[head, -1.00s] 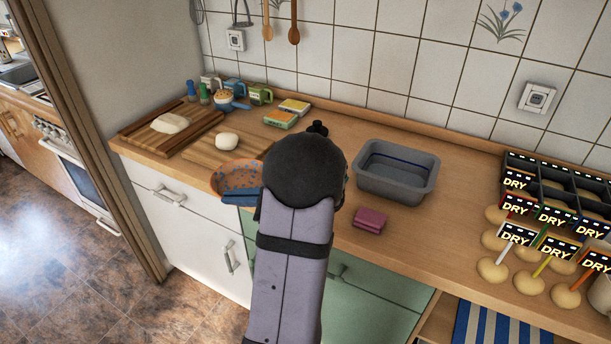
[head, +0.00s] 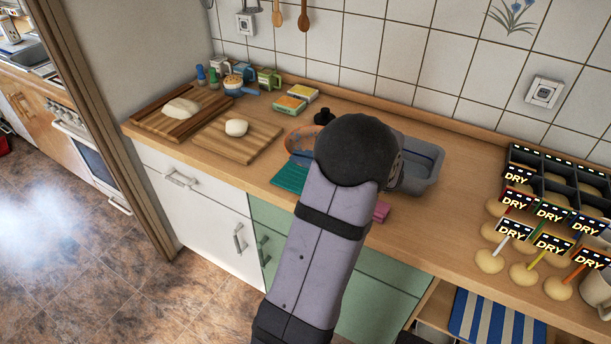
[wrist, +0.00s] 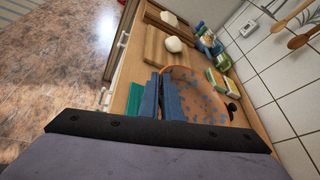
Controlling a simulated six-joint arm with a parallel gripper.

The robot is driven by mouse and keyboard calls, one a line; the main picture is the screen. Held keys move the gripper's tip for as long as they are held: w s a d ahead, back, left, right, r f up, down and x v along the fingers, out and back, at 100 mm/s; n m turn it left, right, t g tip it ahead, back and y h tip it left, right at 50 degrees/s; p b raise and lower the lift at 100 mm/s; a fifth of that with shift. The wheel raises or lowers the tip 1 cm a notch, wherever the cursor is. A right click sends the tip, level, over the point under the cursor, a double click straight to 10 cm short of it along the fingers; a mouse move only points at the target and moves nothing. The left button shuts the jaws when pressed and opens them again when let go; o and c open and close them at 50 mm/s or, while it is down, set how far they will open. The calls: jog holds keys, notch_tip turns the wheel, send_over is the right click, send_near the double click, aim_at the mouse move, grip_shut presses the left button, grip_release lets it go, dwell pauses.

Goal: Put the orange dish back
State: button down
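The orange dish (wrist: 207,93) has blue spots inside and fills the middle of the wrist view. In the head view the orange dish (head: 297,138) shows only in part behind my arm, right of the bread board. My gripper's blue fingers (wrist: 161,97) sit at the dish's near-left rim, one outside and one inside, closed on it. In the head view the fingers are mostly hidden by the arm. The dish appears roughly level over the counter; I cannot tell whether it touches the surface.
A teal cloth (head: 290,177) lies at the counter's front edge. A grey tub (head: 428,178) and pink sponge (head: 381,211) are partly behind my arm. A small dark object (head: 323,117) stands behind the dish. Bread boards (head: 238,148) are left, DRY-labelled holders (head: 551,213) right.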

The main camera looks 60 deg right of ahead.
jog(key=shift+f+p, duration=0.6)
jog(key=shift+f, duration=3.15)
jog(key=shift+f, duration=0.1)
jog(key=shift+f, duration=0.1)
jog(key=c, duration=2)
grip_release()
jog(key=shift+r, duration=0.2)
jog(key=b+v, duration=0.2)
jog(key=v, duration=1)
